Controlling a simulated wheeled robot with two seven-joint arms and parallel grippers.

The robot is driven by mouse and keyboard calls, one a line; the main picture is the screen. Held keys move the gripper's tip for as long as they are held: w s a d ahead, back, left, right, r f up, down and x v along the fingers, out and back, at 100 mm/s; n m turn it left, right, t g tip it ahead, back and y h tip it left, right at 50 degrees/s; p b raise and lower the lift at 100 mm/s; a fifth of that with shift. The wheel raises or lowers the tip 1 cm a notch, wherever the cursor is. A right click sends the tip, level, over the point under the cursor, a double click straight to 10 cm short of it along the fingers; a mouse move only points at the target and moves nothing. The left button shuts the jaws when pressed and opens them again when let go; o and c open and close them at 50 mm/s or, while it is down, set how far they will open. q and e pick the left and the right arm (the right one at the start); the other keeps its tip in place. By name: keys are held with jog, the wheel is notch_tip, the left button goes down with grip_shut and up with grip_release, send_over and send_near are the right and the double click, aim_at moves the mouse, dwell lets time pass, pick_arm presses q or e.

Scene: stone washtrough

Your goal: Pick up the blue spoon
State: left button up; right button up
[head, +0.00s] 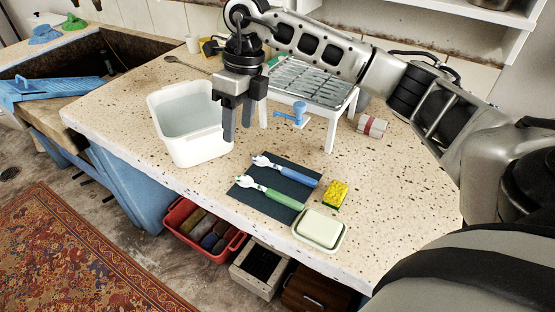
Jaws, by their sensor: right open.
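The blue spoon (296,174) lies on a dark mat (256,203) on the speckled counter, its pale head to the left and its blue handle to the right. A similar spoon with a green handle (281,199) lies beside it on the mat, nearer the front. My right gripper (238,124) is open and points down, with nothing seen between its fingers. In the picture it is up and left of the blue spoon, in front of the right side of the white tub (203,150). My left gripper is out of view.
A yellow sponge (335,195) and a pale green soap box (319,230) are right of the mat. Behind stand a white rack (331,103), a blue brush-like item (298,113) and a striped roll (371,126). The right part of the counter (405,190) is clear.

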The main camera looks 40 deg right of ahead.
jog(key=w+d+r+m+h, duration=0.1)
jog(key=d+r+h, duration=0.1)
jog(key=d, duration=0.4)
send_over(264, 162)
notch_tip(264, 162, down, 9)
jog(key=shift+w+a+f+p, duration=0.1)
jog(key=shift+w+a+p, duration=0.05)
jog(key=shift+p, duration=0.2)
jog(key=shift+s+f+p, duration=0.2)
jog(key=shift+f+p, duration=0.3)
jog(key=shift+f, duration=2.35)
jog(key=c, duration=1.1)
